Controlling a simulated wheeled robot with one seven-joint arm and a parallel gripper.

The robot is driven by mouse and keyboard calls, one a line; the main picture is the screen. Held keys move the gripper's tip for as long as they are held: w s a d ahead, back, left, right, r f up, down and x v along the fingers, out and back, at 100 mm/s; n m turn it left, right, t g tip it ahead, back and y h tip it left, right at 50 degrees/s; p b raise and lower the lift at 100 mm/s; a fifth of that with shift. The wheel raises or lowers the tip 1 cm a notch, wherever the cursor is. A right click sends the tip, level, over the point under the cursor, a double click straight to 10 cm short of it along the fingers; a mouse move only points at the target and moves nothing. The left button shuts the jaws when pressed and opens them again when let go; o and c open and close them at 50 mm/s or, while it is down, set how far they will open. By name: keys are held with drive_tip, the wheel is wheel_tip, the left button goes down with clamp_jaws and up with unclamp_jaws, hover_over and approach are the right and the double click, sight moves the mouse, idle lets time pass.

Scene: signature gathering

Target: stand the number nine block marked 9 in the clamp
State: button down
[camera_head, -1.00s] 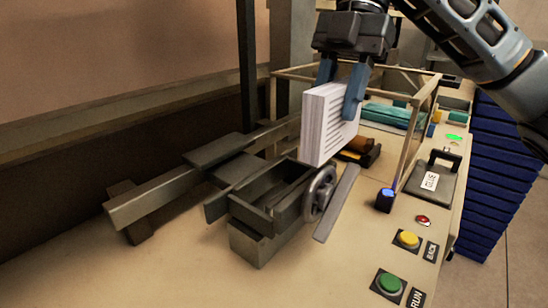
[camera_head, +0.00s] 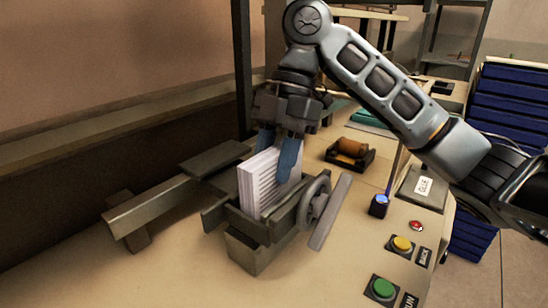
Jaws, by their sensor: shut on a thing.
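The white paged block (camera_head: 262,186) stands upright with its lower part down inside the clamp (camera_head: 247,236), between the clamp's grey jaws. Its front shows many thin lines; no number 9 can be made out on the sides in view. My gripper (camera_head: 278,155) is above the clamp, pointing down, with its blue fingers shut on the upper part of the block. The clamp's handwheel (camera_head: 314,200) is on its right side. The block's bottom is hidden by the clamp walls, so I cannot tell whether it touches the clamp's floor.
A grey rail (camera_head: 150,207) runs to the left of the clamp. On the right are a holder with a brown roller (camera_head: 351,149), a glue box (camera_head: 424,188), a red button (camera_head: 416,226), a yellow button (camera_head: 402,243) and a green button (camera_head: 383,288). The front-left bench top is clear.

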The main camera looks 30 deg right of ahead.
drive_tip(key=shift+f, duration=0.35)
drive_tip(key=shift+f, duration=0.2)
drive_tip(key=c, duration=0.7)
unclamp_jaws()
drive_tip(key=shift+b+v, duration=0.4)
drive_tip(key=shift+v, duration=3.95)
drive_tip(key=shift+s+a, duration=0.15)
